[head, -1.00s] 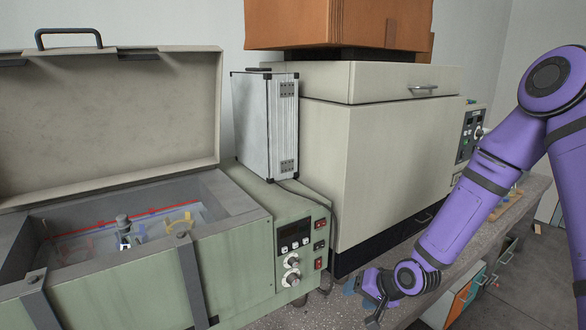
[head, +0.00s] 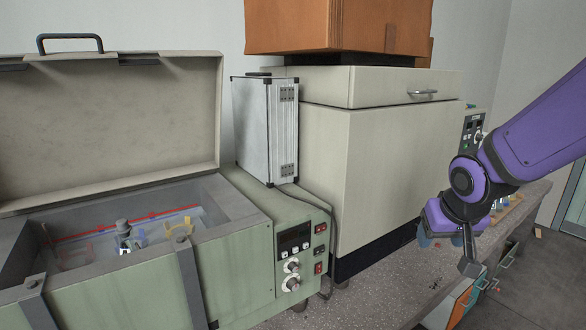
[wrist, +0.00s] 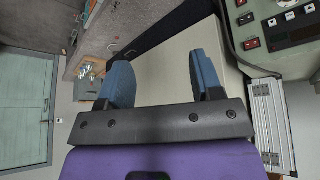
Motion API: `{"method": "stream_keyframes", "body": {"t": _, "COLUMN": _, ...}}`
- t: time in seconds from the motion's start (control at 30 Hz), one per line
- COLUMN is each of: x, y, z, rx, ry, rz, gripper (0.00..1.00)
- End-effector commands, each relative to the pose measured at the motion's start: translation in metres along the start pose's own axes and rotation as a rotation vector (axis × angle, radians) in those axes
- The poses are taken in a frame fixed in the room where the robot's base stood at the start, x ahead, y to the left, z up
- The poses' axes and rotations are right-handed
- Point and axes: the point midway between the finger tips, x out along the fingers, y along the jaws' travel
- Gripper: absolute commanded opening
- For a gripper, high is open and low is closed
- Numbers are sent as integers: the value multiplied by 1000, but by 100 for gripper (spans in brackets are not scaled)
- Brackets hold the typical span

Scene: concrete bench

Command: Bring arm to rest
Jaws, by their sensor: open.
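My purple arm reaches in from the right in the head view. My gripper (head: 446,243) hangs in front of the large cream cabinet (head: 375,170), above the speckled bench (head: 405,272). In the wrist view, the gripper's two blue fingers (wrist: 162,82) are spread apart with nothing between them. The cream cabinet face shows beyond them.
A green bath unit (head: 250,245) with its lid (head: 105,120) up stands left, a flask (head: 125,235) inside. A silver case (head: 268,130) stands on it. A wooden rack (head: 508,208) sits at the bench's far right. An orange box (head: 340,25) tops the cabinet.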

Motion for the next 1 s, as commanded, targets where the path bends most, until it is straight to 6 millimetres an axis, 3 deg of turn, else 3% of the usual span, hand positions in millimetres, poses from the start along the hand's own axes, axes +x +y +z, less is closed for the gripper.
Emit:
{"method": "stream_keyframes", "body": {"t": 0.03, "x": -17, "y": 3, "z": 2, "rx": -2, "ry": 10, "rz": 11, "gripper": 60}}
{"method": "stream_keyframes", "body": {"t": 0.3, "x": -94, "y": 19, "z": 32, "rx": -7, "ry": 10, "rz": 36, "gripper": 60}}
{"method": "stream_keyframes", "body": {"t": 0.6, "x": -164, "y": 29, "z": 81, "rx": -16, "ry": 5, "rz": -10, "gripper": 60}}
{"method": "stream_keyframes", "body": {"t": 0.8, "x": -186, "y": 32, "z": 104, "rx": -26, "ry": 1, "rz": -45, "gripper": 60}}
{"method": "stream_keyframes", "body": {"t": 1.0, "x": -190, "y": 32, "z": 109, "rx": -29, "ry": -2, "rz": -54, "gripper": 60}}
